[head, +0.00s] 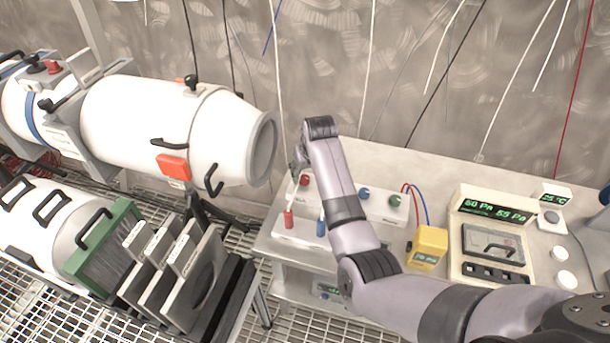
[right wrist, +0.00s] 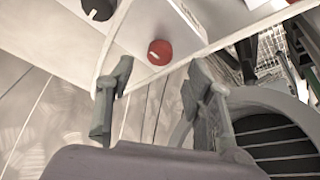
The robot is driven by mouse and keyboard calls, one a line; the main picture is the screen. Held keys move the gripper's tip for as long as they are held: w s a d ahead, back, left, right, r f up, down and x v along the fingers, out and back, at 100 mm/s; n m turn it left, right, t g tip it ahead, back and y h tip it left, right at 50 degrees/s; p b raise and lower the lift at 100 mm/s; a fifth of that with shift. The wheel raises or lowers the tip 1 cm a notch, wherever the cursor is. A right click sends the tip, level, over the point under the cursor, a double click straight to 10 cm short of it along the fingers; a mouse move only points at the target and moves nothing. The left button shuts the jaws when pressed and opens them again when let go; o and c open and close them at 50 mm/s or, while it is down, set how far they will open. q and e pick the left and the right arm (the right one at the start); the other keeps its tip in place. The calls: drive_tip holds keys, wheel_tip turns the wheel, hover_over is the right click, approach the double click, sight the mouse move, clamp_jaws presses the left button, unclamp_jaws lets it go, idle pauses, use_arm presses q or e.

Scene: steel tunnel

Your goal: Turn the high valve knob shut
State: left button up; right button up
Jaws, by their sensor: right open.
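A red round knob (right wrist: 160,52) with a pale line mark shows in the right wrist view, on a white panel just beyond my fingertips. In the head view a red knob (head: 304,180) sits on a white box on the bench, just below my right gripper (head: 297,164). No label is readable, so I cannot tell whether it is the high valve. In the right wrist view my right gripper (right wrist: 161,80) is open, its two fingers apart with nothing between them. The head view shows little of the fingers behind the wrist. My left gripper is not in view.
A blue knob (head: 363,193) and a green knob (head: 395,200) sit right of my arm. A yellow meter (head: 428,247) and a gauge console (head: 492,205) stand further right. A white cylinder (head: 150,120) on a stand is close on the left.

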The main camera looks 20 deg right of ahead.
sight(305, 178)
drive_tip(key=shift+x, duration=2.5)
drive_tip(key=shift+c, duration=0.2)
clamp_jaws()
